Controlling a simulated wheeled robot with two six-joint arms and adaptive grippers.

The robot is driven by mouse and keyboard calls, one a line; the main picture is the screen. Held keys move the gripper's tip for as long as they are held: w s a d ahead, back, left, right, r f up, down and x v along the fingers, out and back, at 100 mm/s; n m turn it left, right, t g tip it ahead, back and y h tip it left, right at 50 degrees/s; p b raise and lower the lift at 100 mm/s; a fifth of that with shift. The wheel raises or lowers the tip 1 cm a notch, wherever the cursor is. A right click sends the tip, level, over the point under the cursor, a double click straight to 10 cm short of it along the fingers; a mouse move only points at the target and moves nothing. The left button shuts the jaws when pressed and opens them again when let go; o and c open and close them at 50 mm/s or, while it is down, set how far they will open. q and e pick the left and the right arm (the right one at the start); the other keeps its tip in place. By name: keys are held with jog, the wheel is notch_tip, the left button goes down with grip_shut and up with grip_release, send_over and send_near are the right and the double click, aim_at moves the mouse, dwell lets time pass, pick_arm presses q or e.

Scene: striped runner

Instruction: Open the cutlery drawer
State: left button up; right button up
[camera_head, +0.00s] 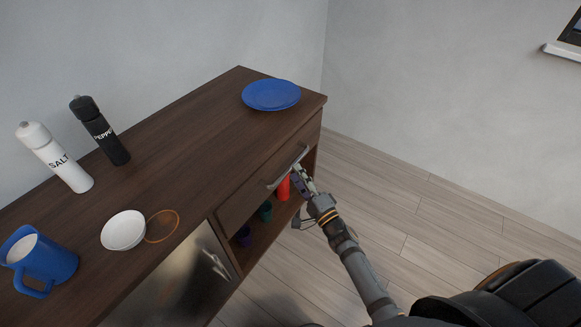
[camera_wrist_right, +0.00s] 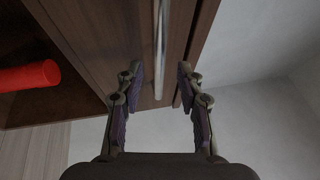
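The wooden drawer (camera_head: 250,195) sits under the tabletop, and its front looks flush with the cabinet. Its metal bar handle (camera_head: 288,168) runs along the front. My right gripper (camera_head: 300,175) is at the far end of this handle. In the right wrist view the right gripper (camera_wrist_right: 159,72) is open, with one finger on each side of the handle bar (camera_wrist_right: 160,45). A gap shows between the bar and both fingers, so it does not look gripped. The drawer's inside is hidden. My left gripper is not in view.
A blue plate (camera_head: 270,95), white salt mill (camera_head: 55,158), black pepper mill (camera_head: 100,132), white bowl (camera_head: 123,230) and blue mug (camera_head: 42,260) stand on the cabinet top (camera_head: 190,140). Cups, including a red one (camera_head: 283,188), are on the open shelf below. The floor (camera_head: 430,220) at right is clear.

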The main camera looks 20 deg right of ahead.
aim_at(291, 165)
jog(key=x, duration=0.4)
jog(key=shift+w, duration=0.25)
grip_shut()
